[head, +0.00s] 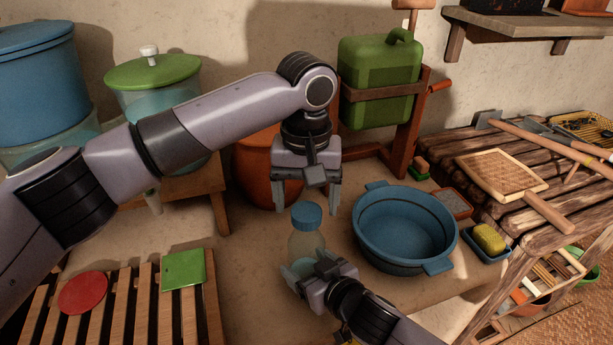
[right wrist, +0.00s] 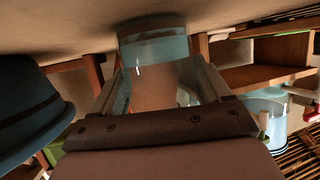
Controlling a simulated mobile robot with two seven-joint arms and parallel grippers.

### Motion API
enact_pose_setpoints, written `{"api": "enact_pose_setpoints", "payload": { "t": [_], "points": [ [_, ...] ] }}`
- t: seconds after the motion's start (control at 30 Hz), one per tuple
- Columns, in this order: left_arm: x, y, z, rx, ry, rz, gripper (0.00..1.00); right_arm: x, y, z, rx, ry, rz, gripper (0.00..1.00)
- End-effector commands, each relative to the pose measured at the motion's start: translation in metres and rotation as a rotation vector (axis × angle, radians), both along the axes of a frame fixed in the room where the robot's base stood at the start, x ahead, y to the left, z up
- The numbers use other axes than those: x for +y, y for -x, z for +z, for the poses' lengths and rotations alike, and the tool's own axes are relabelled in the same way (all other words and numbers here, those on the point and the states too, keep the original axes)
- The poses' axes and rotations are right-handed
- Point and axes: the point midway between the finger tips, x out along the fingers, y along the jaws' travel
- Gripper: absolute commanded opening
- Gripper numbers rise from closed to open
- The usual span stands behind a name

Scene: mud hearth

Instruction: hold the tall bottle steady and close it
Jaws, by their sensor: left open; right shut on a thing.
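The tall bottle (head: 306,243) is clear with pale blue contents and stands upright on the counter. A blue cap (head: 307,215) sits on its top; I cannot tell how tightly. My right gripper (head: 306,268) is shut around the bottle's lower body. In the right wrist view the bottle (right wrist: 165,75) shows between the fingers, with its cap out of sight. My left gripper (head: 307,197) is open and empty, pointing down just above the cap, its fingers to either side and apart from it.
A blue two-handled basin (head: 405,262) stands close to the right of the bottle. An orange pot (head: 262,170) is behind my left gripper. A slatted rack (head: 131,315) with a red disc (head: 83,293) and green square (head: 183,271) lies at left.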

Motion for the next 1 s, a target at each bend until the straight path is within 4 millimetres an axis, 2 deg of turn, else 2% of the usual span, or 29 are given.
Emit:
{"api": "enact_pose_setpoints", "payload": {
  "t": [0.2, 0.5, 0.53, 0.7, 1.0],
  "points": [
    [0.000, 0.000, -0.019, 0.000, -0.001, 0.000, 0.78, 0.000, 0.000, 0.000, 0.000, 0.000, 0.000, 0.00],
    [0.000, 0.000, -0.021, 0.000, 0.000, 0.000, 0.78, 0.000, 0.000, 0.000, 0.000, 0.000, 0.000, 0.00],
    [0.000, 0.000, -0.021, 0.000, 0.000, -0.001, 0.75, 0.000, 0.000, 0.000, 0.000, 0.000, 0.000, 0.00],
    [0.000, 0.000, -0.021, 0.000, 0.000, -0.001, 0.20, 0.000, 0.000, 0.000, 0.000, 0.000, 0.000, 0.00],
    [0.000, 0.000, -0.021, 0.000, 0.000, -0.061, 0.18, 0.000, 0.000, 0.000, 0.000, 0.000, 0.000, 0.00]
  ]
}}
